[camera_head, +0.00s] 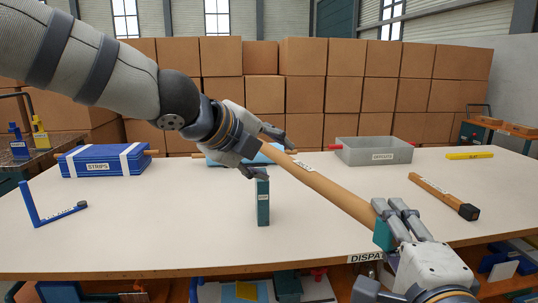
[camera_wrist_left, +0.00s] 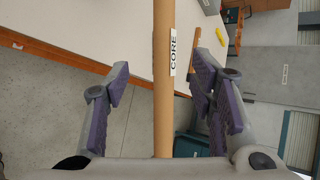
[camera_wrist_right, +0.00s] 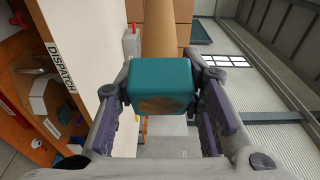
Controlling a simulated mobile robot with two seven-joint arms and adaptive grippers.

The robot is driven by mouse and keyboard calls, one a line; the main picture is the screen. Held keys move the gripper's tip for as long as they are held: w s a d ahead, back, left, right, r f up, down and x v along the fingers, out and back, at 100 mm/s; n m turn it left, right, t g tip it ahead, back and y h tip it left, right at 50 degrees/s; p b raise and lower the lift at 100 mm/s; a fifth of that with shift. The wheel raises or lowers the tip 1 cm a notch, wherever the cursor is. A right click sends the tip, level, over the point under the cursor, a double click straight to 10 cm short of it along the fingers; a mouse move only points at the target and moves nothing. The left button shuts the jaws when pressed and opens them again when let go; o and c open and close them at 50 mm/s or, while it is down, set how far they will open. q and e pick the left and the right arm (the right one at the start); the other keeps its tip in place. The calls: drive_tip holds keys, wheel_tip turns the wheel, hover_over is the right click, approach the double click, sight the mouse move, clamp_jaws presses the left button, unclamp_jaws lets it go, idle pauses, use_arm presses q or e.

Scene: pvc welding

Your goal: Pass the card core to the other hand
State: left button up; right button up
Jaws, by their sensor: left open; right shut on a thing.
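The card core (camera_head: 325,186) is a long brown tube with a "CORE" label, held slanting above the white table. My right gripper (camera_head: 394,214) is shut on its near end, which has a teal cap (camera_wrist_right: 160,84); the cap sits between the fingers in the right wrist view. My left gripper (camera_head: 276,153) is open at the far end of the core. In the left wrist view the core (camera_wrist_left: 164,110) runs between the spread fingers, with a gap on both sides. The core's far tip is partly hidden by the left hand in the head view.
A teal upright block (camera_head: 263,203) stands on the table below the core. A blue strips box (camera_head: 103,161), a blue angle piece (camera_head: 50,208), a grey offcuts tray (camera_head: 374,151), a brown bar with a black end (camera_head: 444,195) and a yellow bar (camera_head: 469,156) lie around. Stacked cartons stand behind.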

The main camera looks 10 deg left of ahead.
sight(294, 168)
use_arm(q)
drive_tip(key=x, duration=1.2)
drive_tip(key=shift+w+a+r, duration=0.1)
drive_tip(key=shift+r, duration=0.15)
clamp_jaws()
use_arm(e)
drive_tip(key=o, duration=1.4)
